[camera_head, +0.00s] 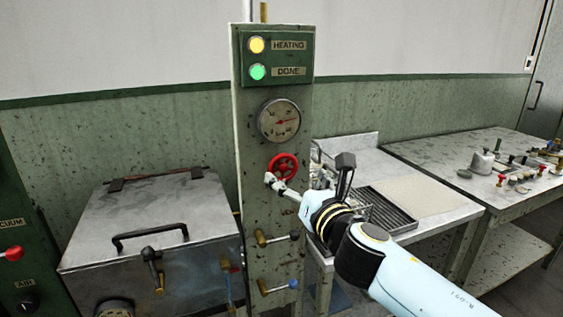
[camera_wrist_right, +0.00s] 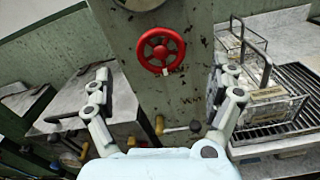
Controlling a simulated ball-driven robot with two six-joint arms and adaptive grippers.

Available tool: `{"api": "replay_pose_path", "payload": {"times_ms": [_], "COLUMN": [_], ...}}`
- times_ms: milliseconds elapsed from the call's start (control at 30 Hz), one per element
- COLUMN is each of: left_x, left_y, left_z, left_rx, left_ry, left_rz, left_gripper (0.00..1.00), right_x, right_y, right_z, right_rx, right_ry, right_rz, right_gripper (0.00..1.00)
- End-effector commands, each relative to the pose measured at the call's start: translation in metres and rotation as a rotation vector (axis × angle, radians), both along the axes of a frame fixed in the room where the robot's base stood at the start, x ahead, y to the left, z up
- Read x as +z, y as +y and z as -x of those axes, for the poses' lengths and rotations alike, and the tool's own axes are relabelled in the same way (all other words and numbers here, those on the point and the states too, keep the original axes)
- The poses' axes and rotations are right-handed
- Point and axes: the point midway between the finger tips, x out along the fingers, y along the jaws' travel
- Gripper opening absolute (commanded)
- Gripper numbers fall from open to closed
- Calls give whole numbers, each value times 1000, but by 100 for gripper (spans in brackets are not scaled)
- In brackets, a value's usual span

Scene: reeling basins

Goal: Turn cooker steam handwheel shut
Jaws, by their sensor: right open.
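The red handwheel (camera_head: 284,166) is on the front of the green-grey cooker column (camera_head: 272,215), below a round gauge (camera_head: 279,121). In the right wrist view the handwheel (camera_wrist_right: 161,50) shows whole, with a pale mark at its lower rim. My right gripper (camera_head: 270,180) is at the wheel's lower left in the head view. In the right wrist view my right gripper (camera_wrist_right: 161,82) is open and empty, its fingers spread on either side below the wheel. I cannot tell whether a finger touches the wheel. My left gripper is out of view.
A metal cooker box (camera_head: 150,235) with a handled lid stands left of the column. Lever valves (camera_head: 275,238) stick out below the wheel. A bench with a wire basket and slatted rack (camera_head: 385,212) is at right. Yellow HEATING (camera_head: 256,45) and green DONE (camera_head: 257,71) lamps are lit-coloured.

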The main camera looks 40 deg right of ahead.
Motion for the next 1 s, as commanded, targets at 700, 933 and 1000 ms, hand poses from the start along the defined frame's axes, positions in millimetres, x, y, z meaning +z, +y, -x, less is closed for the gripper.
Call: {"api": "replay_pose_path", "payload": {"times_ms": [700,933,1000], "left_x": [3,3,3], "left_y": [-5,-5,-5], "left_z": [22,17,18], "left_rx": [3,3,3], "left_ry": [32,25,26], "left_rz": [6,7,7], "left_gripper": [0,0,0], "right_x": [-1,0,0], "right_y": [-18,-18,-18], "right_z": [-76,-76,-76], "right_rx": [0,0,0], "right_ry": [1,1,1], "right_rz": [-1,-1,-1], "right_gripper": [91,71,62]}}
